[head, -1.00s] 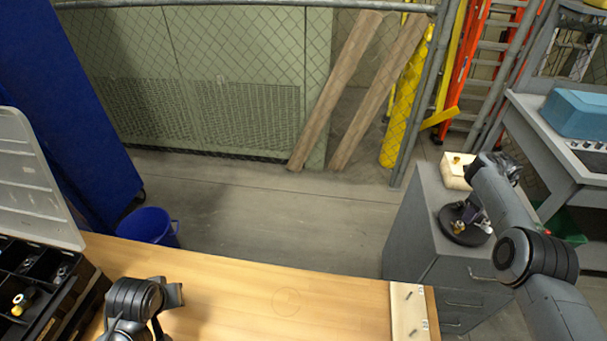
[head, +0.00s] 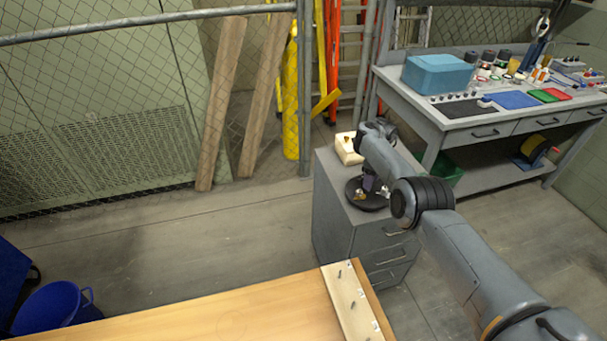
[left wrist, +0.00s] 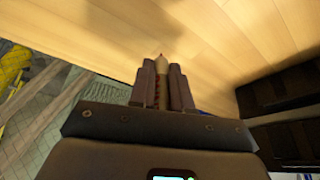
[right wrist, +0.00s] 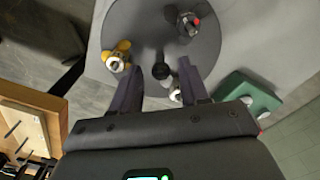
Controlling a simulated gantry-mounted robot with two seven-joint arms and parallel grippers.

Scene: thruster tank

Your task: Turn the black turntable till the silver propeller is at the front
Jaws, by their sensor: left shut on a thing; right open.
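The black turntable (head: 356,199) sits on top of the grey drawer cabinet; in the right wrist view its disc (right wrist: 219,42) looks dark grey. It bears a thruster with a yellow propeller (right wrist: 122,47) at left, a dark one with a red part (right wrist: 187,24) at the far side, and a pale, silvery one (right wrist: 175,95) close to my right finger, partly hidden. A dark knob (right wrist: 160,71) stands mid-disc. My right gripper (head: 371,184) is open over the disc, its fingers either side of the knob. My left gripper (left wrist: 160,76) is shut on a pale, red-tipped pointed thing (left wrist: 160,64).
A cream box (head: 348,149) stands behind the turntable on the grey cabinet (head: 335,232). A wooden table (head: 250,312) with a pegged pale board (head: 352,300) lies in front. A grey workbench (head: 455,120) with a blue case (head: 436,73) stands behind right. A green bin (right wrist: 247,95) is beside the cabinet.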

